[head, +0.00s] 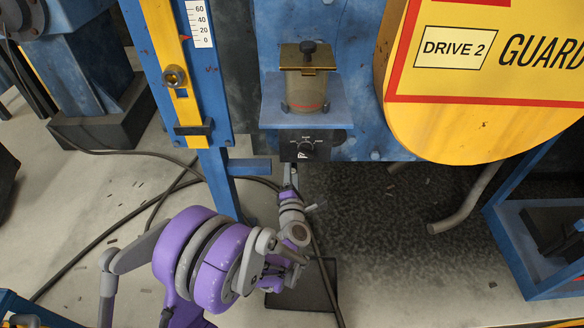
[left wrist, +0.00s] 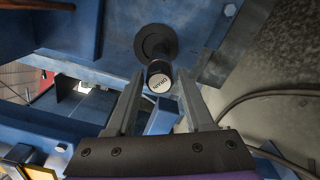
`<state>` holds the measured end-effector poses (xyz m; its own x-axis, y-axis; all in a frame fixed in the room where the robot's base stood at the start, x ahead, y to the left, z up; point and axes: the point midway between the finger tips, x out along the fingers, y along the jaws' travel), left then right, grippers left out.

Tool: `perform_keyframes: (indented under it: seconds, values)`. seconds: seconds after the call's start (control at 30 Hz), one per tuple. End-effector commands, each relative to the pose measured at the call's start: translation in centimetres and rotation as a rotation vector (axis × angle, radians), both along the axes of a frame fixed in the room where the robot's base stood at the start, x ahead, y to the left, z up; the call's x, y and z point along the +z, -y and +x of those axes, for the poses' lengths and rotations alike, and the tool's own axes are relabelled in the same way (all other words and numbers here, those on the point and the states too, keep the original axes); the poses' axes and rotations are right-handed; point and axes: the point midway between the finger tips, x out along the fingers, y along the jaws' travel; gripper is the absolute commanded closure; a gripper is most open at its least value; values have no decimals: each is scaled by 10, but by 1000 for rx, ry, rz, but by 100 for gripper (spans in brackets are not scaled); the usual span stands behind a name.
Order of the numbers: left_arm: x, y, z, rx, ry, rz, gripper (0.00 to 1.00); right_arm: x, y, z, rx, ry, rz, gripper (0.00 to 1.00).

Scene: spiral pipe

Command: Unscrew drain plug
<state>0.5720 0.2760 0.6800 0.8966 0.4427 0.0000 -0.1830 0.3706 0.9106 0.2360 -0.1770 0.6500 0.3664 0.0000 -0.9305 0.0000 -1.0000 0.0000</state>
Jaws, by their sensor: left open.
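The drain plug (left wrist: 160,78) is a black cylinder with a white end cap marked "DRAIN". It sticks out from a dark round flange (left wrist: 156,42) on a blue metal surface in the left wrist view. My left gripper (head: 290,178) is open below the blue machine in the head view. In the left wrist view its two grey fingers (left wrist: 160,74) stand on either side of the plug's labelled end, with small gaps. I cannot tell how far the tips reach along the plug. I cannot make out the plug in the head view. My right gripper is not in view.
The yellow guard (head: 470,130) is at right. Dark cables (head: 95,257) cross the floor. A black pad (head: 318,287) lies below.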

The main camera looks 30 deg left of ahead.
Motion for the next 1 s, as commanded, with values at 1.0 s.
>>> perform_keyframes:
  seconds: [1.0]
  values:
    - [0,0,0,0,-704,1426,48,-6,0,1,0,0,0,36]
